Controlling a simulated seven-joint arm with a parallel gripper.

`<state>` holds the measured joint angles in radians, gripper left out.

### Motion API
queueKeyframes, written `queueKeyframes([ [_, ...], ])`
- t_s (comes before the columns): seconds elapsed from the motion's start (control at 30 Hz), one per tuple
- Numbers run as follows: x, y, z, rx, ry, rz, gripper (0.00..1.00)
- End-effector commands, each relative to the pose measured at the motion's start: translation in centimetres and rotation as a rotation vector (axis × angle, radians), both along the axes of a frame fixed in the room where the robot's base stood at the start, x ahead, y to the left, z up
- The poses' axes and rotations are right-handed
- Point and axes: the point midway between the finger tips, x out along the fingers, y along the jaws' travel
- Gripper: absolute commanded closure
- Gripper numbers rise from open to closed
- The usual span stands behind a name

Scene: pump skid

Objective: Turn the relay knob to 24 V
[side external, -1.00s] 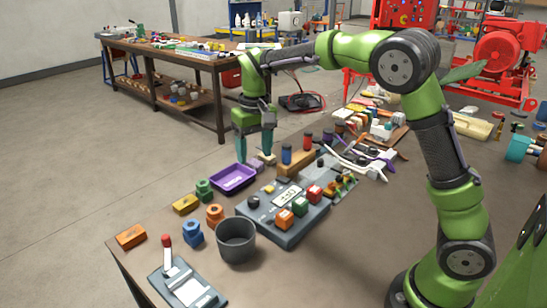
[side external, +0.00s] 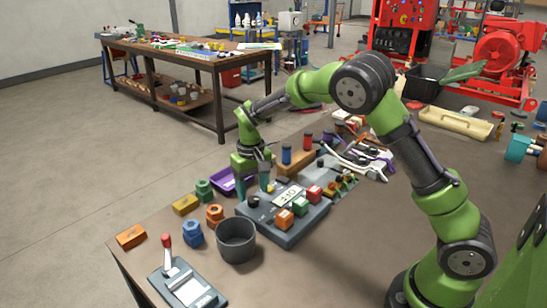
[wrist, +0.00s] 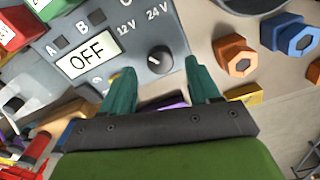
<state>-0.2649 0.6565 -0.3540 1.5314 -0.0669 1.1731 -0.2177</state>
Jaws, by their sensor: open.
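The relay knob (wrist: 160,59) is a small black dial on the grey control panel (wrist: 170,28), near "12 V" and "24 V" labels. A pale mark shows on it, but I cannot tell for sure which label it points to. The panel display (wrist: 87,58) reads "OFF". My gripper (wrist: 161,68) is open, with one teal finger on each side of the knob in the wrist view; I see no contact. In the side view my gripper (side external: 252,190) is low over the panel's left end, by the knob (side external: 253,202).
A dark grey cup (side external: 237,240), blue and orange nuts (side external: 215,214), a purple tray (side external: 221,180) and a wooden block with cylinders (side external: 297,164) surround the panel.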

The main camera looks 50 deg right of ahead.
Motion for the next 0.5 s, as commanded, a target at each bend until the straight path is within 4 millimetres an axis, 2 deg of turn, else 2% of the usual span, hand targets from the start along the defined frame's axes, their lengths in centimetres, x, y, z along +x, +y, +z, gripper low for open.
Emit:
queueKeyframes([
  [0.03, -0.1, 0.0, -0.9, -0.001, 0.003, 0.000, 0.39],
  [0.2, 0.0, 0.0, -2.5, 0.001, 0.002, 0.000, 0.39],
  [0.5, 0.0, 0.0, -3.0, 0.001, 0.000, 0.000, 0.39],
])
